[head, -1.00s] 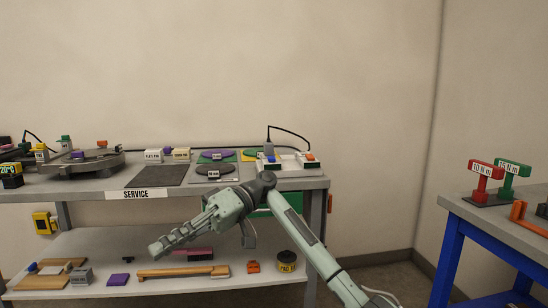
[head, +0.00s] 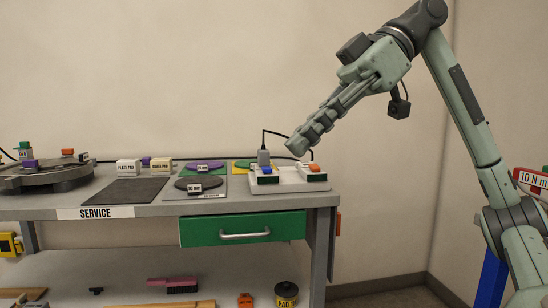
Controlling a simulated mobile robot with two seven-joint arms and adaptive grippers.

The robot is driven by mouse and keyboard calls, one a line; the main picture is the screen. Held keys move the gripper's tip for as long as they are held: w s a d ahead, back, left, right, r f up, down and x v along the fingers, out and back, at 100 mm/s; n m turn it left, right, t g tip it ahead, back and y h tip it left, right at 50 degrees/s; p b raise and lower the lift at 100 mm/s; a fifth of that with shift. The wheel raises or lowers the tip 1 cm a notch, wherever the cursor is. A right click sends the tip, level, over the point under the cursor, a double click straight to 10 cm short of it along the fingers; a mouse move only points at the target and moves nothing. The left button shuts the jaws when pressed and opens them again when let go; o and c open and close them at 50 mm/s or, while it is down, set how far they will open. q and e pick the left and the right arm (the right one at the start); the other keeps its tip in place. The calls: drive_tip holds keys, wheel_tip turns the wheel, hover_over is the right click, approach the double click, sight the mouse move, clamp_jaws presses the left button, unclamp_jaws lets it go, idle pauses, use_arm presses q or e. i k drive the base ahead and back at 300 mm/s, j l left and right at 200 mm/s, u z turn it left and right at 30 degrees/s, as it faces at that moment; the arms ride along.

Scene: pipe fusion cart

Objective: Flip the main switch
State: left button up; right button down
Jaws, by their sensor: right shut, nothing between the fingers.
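A pale unit (head: 291,185) sits at the right end of the grey service cart's top. It carries a blue block (head: 267,170) and an orange block (head: 315,168) with dark fronts. A grey plug-like piece (head: 264,157) with a black cable stands behind the blue block. A yellow box with a dark face (head: 7,245) hangs below the top at the left edge, partly cut off. I cannot tell which of these is the main switch. My right gripper (head: 298,146) is shut and empty. It points down-left, appearing just above the pale unit. My left gripper is not in view.
The cart has a green drawer (head: 198,232) with a metal handle. Coloured round plates, a dark mat (head: 126,190) and a round grey fixture (head: 45,178) occupy the top. A tin (head: 286,294) and tools lie on the lower shelf. A red torque-labelled piece (head: 530,179) is at right.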

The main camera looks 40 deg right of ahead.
sight(265, 170)
drive_tip(key=i+l, duration=0.7)
drive_tip(key=l, duration=0.25)
drive_tip(key=i+l, duration=0.3)
drive_tip(key=l, duration=0.15)
